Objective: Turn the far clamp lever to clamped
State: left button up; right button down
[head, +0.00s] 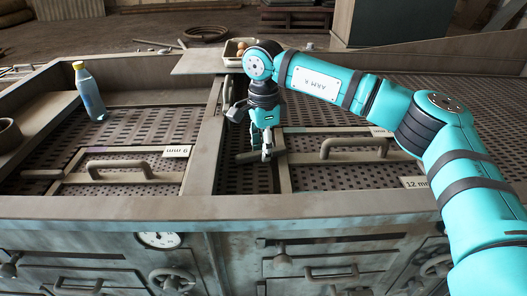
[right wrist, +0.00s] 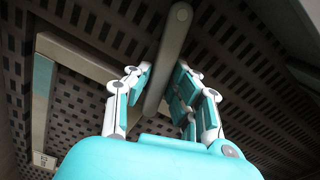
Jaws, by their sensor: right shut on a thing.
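My right gripper (head: 266,153) points down into the gap between two perforated panels. It is shut on a grey lever bar (head: 246,157), whose left end sticks out past the fingers. In the right wrist view the lever (right wrist: 177,40) runs long and round-ended between the fingers of the gripper (right wrist: 162,88). The lever's pivot and any clamp mark are hidden or too small to tell, so I cannot tell its exact setting. My left gripper is not in view.
Handles stand on the left panel (head: 120,168) and right panel (head: 355,149). A blue bottle (head: 89,92) stands at the left. The left tray floor has free room.

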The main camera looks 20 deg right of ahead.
jog(key=shift+m+b, duration=0.4)
jog(key=shift+m, duration=1.1)
jog(key=shift+r, duration=0.1)
jog(key=c, duration=1.2)
grip_release()
notch_tip(320, 180, up, 12)
